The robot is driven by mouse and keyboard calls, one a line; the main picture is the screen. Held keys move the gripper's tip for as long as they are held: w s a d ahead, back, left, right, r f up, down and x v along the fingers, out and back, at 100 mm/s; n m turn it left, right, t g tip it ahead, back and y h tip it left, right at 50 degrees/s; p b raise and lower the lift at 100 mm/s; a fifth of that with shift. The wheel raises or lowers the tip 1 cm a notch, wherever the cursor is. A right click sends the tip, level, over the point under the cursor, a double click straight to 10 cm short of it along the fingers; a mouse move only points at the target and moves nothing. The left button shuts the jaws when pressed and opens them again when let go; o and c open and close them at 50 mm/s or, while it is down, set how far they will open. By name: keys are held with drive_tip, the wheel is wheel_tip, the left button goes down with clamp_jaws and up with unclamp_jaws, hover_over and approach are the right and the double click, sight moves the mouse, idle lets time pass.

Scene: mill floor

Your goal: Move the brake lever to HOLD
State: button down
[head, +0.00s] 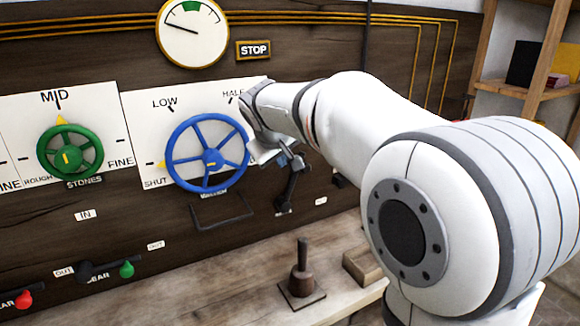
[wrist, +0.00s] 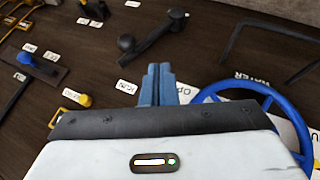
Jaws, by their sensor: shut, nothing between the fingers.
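A black lever with a round knob (wrist: 150,35) is on the dark panel in the wrist view, just beyond my fingertips; it is likely the brake lever. White labels sit near it, too small to read surely, so I cannot tell its setting. In the head view the dark lever (head: 291,188) hangs below my gripper (head: 289,156), partly covered by it. In the wrist view my blue fingers (wrist: 158,70) are together with nothing between them. They point at the panel near the lever's knob and look apart from it.
A blue handwheel (head: 208,158) is close to the left of my gripper. A green wheel (head: 70,158) is further left. A bench below holds a brown upright handle (head: 302,272) and a wooden block (head: 362,266). A blue lever (wrist: 42,65) and yellow knob (wrist: 82,98) show in the wrist view.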

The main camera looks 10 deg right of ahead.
drive_tip(key=w+d+f+p, duration=0.2)
drive_tip(key=w+d+f, duration=0.3)
drive_tip(key=w+f, duration=0.2)
drive_tip(key=shift+w+d+f+p, duration=0.2)
drive_tip(key=shift+w+d+p, duration=0.15)
drive_tip(key=shift+w, duration=0.1)
drive_tip(key=shift+a+r+p, duration=0.1)
drive_tip(key=shift+r+p, duration=0.05)
drive_tip(key=shift+p, duration=0.4)
